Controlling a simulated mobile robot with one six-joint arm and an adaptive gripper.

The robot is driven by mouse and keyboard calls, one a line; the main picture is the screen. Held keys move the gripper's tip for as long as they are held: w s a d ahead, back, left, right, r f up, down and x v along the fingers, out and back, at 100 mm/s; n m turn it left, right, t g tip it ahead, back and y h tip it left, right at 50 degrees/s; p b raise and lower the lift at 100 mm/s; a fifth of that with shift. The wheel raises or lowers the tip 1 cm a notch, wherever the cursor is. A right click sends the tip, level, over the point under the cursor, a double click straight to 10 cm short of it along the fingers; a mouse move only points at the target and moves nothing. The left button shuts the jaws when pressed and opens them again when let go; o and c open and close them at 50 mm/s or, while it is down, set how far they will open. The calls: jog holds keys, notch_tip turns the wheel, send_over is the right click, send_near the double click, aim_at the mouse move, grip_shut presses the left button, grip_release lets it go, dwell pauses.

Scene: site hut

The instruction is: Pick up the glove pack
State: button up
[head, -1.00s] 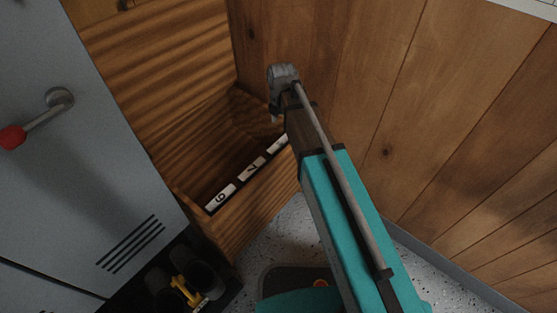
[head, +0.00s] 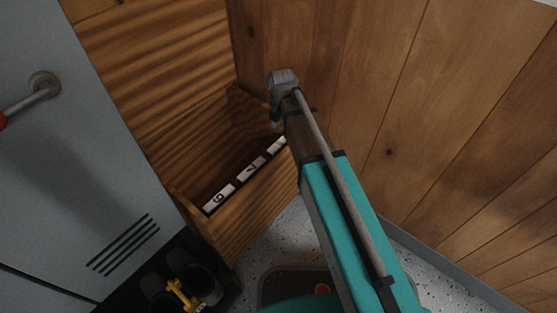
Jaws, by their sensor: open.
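I cannot make out the glove pack in the head view. My gripper (head: 280,98) is at the far end of my teal arm, small and partly hidden behind the arm. It is open, over the back right corner of a wooden bin (head: 245,213). I see nothing between its fingers. The bin's inside is dark, and part of it is hidden by its front wall and my arm.
White number labels (head: 251,169) run along the bin's front edge. A grey locker (head: 70,150) with a handle (head: 33,92) stands at left. Dark boots (head: 201,281) with a yellow item (head: 181,294) sit below. A plank wall (head: 400,120) closes off the right.

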aim_at(280, 143)
jog(key=shift+f+b, duration=2.25)
jog(key=shift+f, duration=0.25)
jog(key=shift+f, duration=0.15)
jog(key=shift+a+f+b, duration=0.2)
jog(key=shift+f+b, duration=2.25)
jog(key=shift+b, duration=0.15)
grip_shut()
